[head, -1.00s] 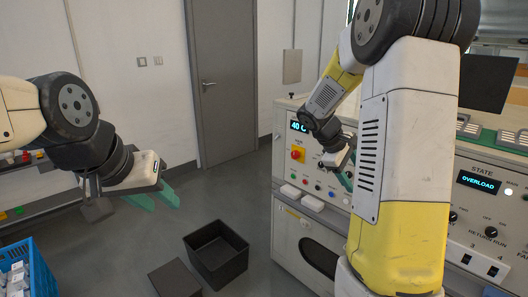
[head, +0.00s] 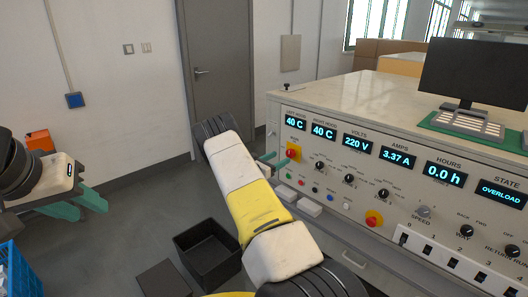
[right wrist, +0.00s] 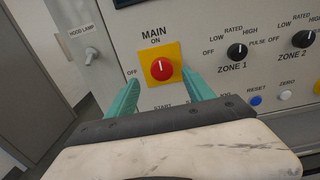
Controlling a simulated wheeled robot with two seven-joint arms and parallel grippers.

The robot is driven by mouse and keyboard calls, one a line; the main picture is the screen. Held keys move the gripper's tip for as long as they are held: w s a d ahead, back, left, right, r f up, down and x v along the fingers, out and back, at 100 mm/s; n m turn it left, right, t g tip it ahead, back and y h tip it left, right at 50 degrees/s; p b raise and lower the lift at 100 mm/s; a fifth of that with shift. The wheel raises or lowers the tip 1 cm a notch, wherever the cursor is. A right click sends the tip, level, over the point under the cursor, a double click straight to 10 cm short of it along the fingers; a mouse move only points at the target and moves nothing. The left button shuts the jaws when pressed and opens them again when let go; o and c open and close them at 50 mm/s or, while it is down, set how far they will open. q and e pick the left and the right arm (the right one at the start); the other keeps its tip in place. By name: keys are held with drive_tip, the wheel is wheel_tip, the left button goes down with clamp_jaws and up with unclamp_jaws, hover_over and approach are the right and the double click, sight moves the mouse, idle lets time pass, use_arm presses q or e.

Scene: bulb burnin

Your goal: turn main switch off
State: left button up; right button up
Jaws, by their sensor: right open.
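The main switch (right wrist: 161,70) is a red knob on a yellow plate, with ON printed above and OFF to its left. Its white mark points up at ON. In the head view the switch (head: 293,152) is at the left end of the console front. My right gripper (right wrist: 162,92) is open, its green fingers on either side of and just below the knob in the wrist view; I cannot tell whether they touch it. In the head view my right gripper (head: 270,160) is partly hidden by its arm. My left gripper (head: 91,211) is open and empty at the far left.
The console panel (head: 335,165) carries zone knobs, small buttons and a second red knob on yellow (head: 373,220). The state display (head: 502,193) reads OVERLOAD. A hood lamp toggle (right wrist: 91,54) is left of the switch. A black bin (head: 207,252) stands on the floor.

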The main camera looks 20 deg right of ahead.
sight(289, 154)
drive_tip(key=x, duration=0.7)
drive_tip(key=shift+s, duration=0.1)
clamp_jaws()
